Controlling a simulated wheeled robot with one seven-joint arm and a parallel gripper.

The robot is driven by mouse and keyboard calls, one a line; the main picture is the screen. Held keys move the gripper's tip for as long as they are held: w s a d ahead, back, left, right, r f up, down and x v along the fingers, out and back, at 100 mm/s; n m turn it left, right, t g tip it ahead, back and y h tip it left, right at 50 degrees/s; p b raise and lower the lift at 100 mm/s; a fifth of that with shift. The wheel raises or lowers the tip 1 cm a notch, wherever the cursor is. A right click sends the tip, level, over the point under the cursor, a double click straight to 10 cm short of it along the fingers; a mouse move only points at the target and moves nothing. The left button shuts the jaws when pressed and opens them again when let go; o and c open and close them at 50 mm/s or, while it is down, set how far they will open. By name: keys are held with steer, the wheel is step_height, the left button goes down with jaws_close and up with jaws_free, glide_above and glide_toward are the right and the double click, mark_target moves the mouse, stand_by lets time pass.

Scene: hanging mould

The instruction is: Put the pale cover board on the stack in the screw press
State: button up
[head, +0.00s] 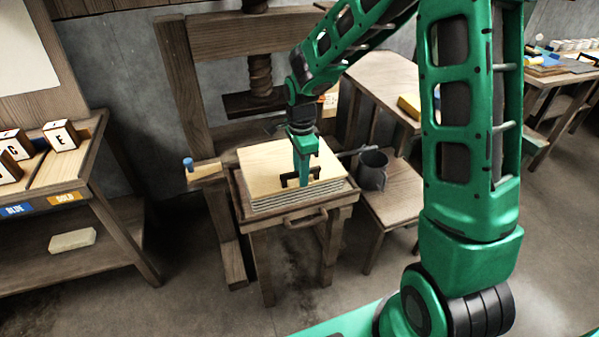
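The pale cover board (262,161) lies at the top of the grey layered stack (275,203) on the bed of the wooden screw press (187,90). From this angle I cannot tell whether it rests fully on the stack or sits just above it. A dark bracket-like handle (288,181) stands near the board's front right. My gripper (304,180) points down at this handle, with green fingers close to or around it. The handle and the viewing angle hide whether the fingers are shut on it. The press screw (261,75) and dark platen (250,104) are above and behind the board.
A dark mug (371,171) stands on a low wooden stool (395,200) right of the press. A shelf unit (75,165) with lettered blocks stands at left. A blue-topped peg (188,164) sits left of the board. Benches stand at right. Floor in front is clear.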

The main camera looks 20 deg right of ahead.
step_height(320, 180, up, 12)
steer(key=s+d+r+n+h, duration=0.1)
steer(key=s+d+r+n, duration=0.15)
steer(key=s+d, duration=0.5)
steer(key=s+d+r+n, duration=0.25)
steer(key=s+d, duration=0.35)
steer(key=s, duration=0.3)
steer(key=s+d+f+n, duration=0.1)
steer(key=s+d+n, duration=0.1)
steer(key=s, duration=0.5)
steer(key=s+d+f+n+y, duration=0.1)
steer(key=s+n, duration=0.3)
steer(key=s, duration=0.4)
steer(key=shift+d+f+n, duration=0.3)
steer(key=shift+d+f, duration=0.1)
steer(key=shift+f, duration=0.1)
